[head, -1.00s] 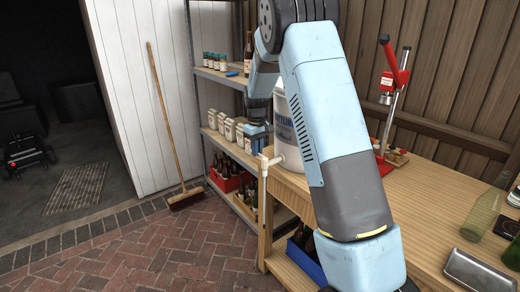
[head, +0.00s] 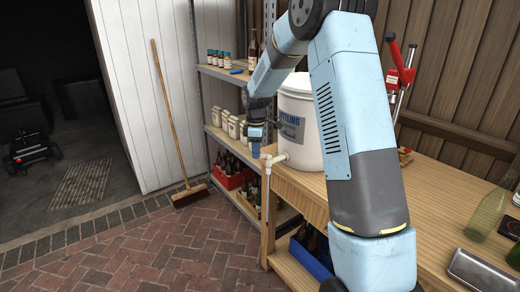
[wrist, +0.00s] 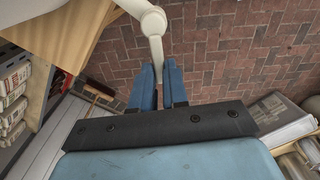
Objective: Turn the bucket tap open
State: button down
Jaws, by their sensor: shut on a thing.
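The white bucket (head: 300,145) with a blue label stands on the wooden bench. Its white tap (head: 275,161) sticks out at the bench's left end, with a pipe hanging below. My gripper (head: 256,142) is at the tap, its blue fingers pointing down. In the wrist view, the tap's white body (wrist: 152,20) is at the top, and a narrow white handle (wrist: 156,52) runs from it between the fingertips of my gripper (wrist: 159,78). The fingers are shut on this handle. How far the handle is turned is hard to tell.
Metal shelving (head: 220,77) with bottles and cartons stands behind the gripper. A broom (head: 172,125) leans on the white wall. A blue crate (head: 310,252) sits under the bench (head: 420,195). The brick floor left of the bench is clear.

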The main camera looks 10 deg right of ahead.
jog(key=shift+s+d+r+n, duration=0.1)
jog(key=shift+s+n, duration=0.35)
jog(key=shift+n, duration=0.8)
jog(key=shift+s+d+f+n, duration=0.1)
jog(key=shift+s+n, duration=0.35)
jog(key=shift+n, duration=0.75)
jog(key=shift+s+d+r+n, duration=0.1)
jog(key=shift+s+n, duration=0.35)
jog(key=shift+n, duration=0.8)
jog(key=c, duration=1.2)
grip_release()
jog(key=shift+a, duration=0.1)
jog(key=shift+o, duration=0.2)
jog(key=shift+s, duration=0.1)
notch_tip(320, 180, up, 14)
jog(key=shift+f, duration=0.2)
